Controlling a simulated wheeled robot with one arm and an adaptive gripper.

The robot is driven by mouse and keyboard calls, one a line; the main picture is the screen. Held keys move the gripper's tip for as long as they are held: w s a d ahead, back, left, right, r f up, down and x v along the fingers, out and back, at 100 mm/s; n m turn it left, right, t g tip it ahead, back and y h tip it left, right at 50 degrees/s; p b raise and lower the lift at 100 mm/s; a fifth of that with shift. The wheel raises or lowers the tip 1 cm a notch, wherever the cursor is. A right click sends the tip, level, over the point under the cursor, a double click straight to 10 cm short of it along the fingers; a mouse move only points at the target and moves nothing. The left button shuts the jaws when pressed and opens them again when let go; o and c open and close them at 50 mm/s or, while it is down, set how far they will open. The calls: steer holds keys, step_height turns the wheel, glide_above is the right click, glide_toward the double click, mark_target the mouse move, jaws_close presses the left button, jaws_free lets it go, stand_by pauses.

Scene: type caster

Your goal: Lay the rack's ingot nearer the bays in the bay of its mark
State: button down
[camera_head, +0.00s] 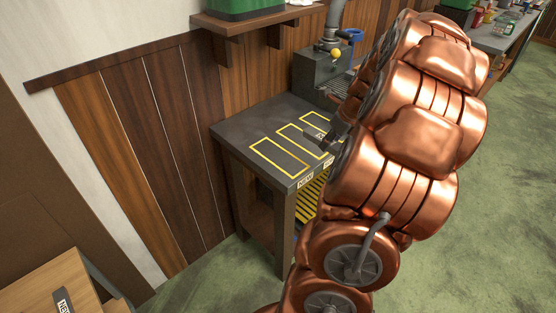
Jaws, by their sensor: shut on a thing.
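The dark bench (240,128) bears several bays outlined in yellow. The left bay (279,158) is empty, and a label reading NEW (305,182) sits on the bench edge in front of it. A second label beside it is partly hidden by my arm. My gripper (318,140) is over the bays right of the left one, shut on a dark ingot that is mostly hidden. I cannot tell whether the ingot touches the bench. Another dark ingot (63,301) with a pale label lies on a wooden stand at the lower left, cut off by the frame.
A grey machine (318,72) with a yellow knob stands at the bench's back. Another bench (500,40) with small items is far right. Green floor is open at right.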

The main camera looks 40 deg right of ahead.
step_height(320, 180, down, 6)
steer(key=a+b, duration=0.2)
steer(key=b, duration=0.6)
glide_above(279, 157)
steer(key=s, duration=0.2)
steer(key=shift+p+x, duration=0.45)
steer(key=shift+x, duration=0.45)
steer(key=shift+w+f, duration=0.15)
steer(key=shift+f, duration=1.7)
steer(key=c, duration=0.7)
jaws_free()
steer(key=shift+f, duration=0.1)
steer(key=shift+c, duration=0.2)
